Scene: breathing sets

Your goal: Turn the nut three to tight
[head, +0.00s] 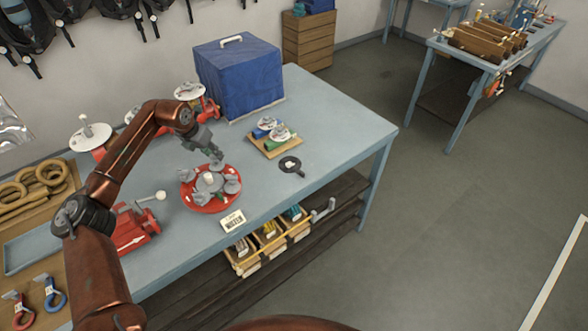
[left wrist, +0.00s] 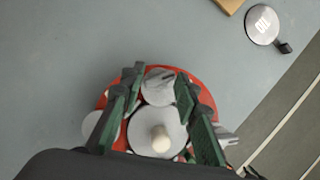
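A red round base (head: 205,208) stands on the blue-grey table and carries several grey winged nuts around a central disc with a pale knob (head: 209,178). I cannot read which nut is number three. My left gripper (head: 216,158) is above the far side of the base, pointing down. In the left wrist view its green-padded fingers (left wrist: 157,105) are apart, with a grey winged nut (left wrist: 160,86) below and between them; I cannot tell whether they touch it. The central knob (left wrist: 161,139) lies nearer the wrist. My right gripper is out of view.
A label card (head: 233,221) sits at the front edge. A red block with a lever (head: 130,229) stands left. A blue covered box (head: 240,75) stands behind.

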